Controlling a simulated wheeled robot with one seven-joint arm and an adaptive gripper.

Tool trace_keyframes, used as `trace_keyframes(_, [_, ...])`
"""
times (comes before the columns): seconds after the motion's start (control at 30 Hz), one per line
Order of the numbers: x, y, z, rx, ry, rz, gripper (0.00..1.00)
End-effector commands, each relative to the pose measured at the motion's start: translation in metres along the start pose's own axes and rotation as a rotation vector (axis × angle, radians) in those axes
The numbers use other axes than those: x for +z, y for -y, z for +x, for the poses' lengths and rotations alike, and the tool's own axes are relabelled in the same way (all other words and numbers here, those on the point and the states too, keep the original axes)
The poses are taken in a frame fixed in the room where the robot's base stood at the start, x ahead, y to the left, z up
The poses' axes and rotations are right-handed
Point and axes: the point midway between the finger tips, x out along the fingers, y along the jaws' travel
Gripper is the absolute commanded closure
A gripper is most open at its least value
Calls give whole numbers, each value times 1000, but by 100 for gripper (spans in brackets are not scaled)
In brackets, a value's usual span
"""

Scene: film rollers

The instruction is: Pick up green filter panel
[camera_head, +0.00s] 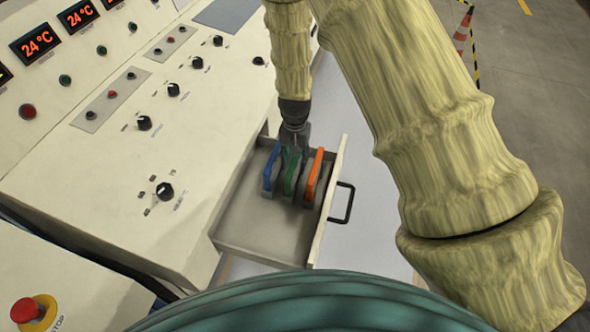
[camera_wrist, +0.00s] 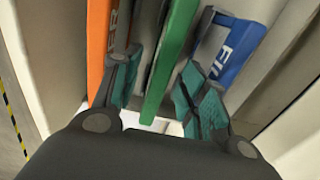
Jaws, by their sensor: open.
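The green filter panel (camera_head: 291,174) stands upright in an open drawer (camera_head: 268,236), between a blue panel (camera_head: 271,168) on the left and an orange panel (camera_head: 315,174) on the right. In the wrist view the green panel (camera_wrist: 171,62) lies between the two teal-padded fingers of my gripper (camera_wrist: 158,92). The fingers are open, one on each side of it, with a visible gap to the green edge. The orange panel (camera_wrist: 98,45) is beside the left finger and the blue panel (camera_wrist: 236,50) beside the right one. In the head view my gripper (camera_head: 294,148) is over the panels and its fingertips are hard to make out.
The drawer has a black handle (camera_head: 342,203) on its right front. The near part of the drawer is empty. A cream control console (camera_head: 120,190) with knobs lies to the left. A red stop button (camera_head: 25,310) is at the lower left.

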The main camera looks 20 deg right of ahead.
Motion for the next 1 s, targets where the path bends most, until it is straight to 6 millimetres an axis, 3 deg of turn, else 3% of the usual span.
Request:
trace_keyframes(0.2, [0,0,17,0,1,2,57])
trace_keyframes(0.5, [0,0,19,-1,0,1,57])
trace_keyframes(0.73, [0,0,19,0,0,1,97])
trace_keyframes(1.0, [0,0,19,0,0,1,100])
